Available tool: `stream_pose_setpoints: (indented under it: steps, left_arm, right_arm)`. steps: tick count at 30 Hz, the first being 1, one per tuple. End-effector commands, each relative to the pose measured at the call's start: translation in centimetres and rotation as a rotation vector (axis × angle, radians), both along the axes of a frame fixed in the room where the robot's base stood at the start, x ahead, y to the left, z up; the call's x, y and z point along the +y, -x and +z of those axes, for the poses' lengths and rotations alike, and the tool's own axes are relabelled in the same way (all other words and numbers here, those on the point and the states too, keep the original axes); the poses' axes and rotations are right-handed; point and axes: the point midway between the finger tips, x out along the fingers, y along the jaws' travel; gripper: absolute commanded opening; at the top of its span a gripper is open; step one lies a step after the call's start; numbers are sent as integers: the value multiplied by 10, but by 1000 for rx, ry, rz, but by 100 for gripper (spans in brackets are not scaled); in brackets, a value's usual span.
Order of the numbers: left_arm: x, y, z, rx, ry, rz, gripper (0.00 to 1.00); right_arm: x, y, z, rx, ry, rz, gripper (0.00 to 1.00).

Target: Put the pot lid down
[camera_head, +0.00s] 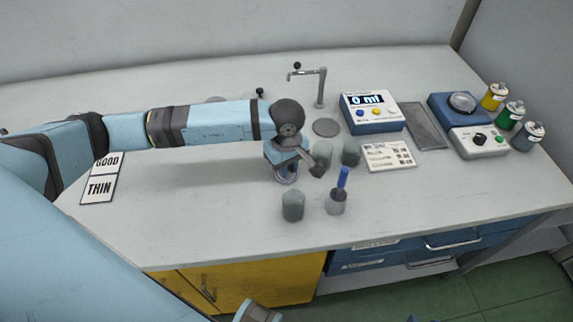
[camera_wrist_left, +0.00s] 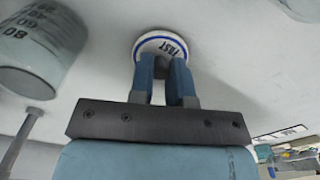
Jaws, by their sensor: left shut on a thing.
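The pot lid (camera_wrist_left: 162,46) is a round white disc with a blue rim and dark lettering, seen in the left wrist view. My left gripper (camera_wrist_left: 166,68) is shut on it, with its two blue fingers at the lid's near side. In the head view my left gripper (camera_head: 287,172) points down over the middle of the bench, and its wrist hides most of the lid. A shadow lies beside the lid on the pale surface. I cannot tell whether the lid touches the bench.
Grey-green beakers (camera_head: 293,206) and a cup with a blue-handled tool (camera_head: 337,201) stand close by on the bench (camera_head: 210,225). A blue-and-white meter (camera_head: 370,112), a tap (camera_head: 320,88) and small coloured bottles (camera_head: 493,97) are farther right. The bench left of the gripper is mostly clear.

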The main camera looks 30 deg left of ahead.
Motion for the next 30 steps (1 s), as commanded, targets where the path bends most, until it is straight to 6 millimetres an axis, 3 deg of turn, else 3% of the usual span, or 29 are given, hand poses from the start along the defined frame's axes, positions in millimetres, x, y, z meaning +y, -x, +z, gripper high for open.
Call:
stream_pose_setpoints:
  steps: [9,10,13,23,26,30]
  left_arm:
    - [0,0,-4,-1,1,0,0]
    - [0,0,-3,-1,1,0,22]
    - [0,0,-2,-1,1,0,43]
    - [0,0,2,-1,1,0,43]
    - [0,-1,11,-3,1,0,43]
    - [0,-2,39,-5,1,0,43]
  right_arm:
    - [-1,0,-4,-3,3,1,43]
    - [-1,-1,-2,-4,3,1,43]
    - [-1,-1,-1,-5,3,1,43]
    - [0,-1,4,-7,1,1,43]
    - [0,-1,3,-5,0,0,43]
    - [0,-1,2,-2,-1,-1,43]
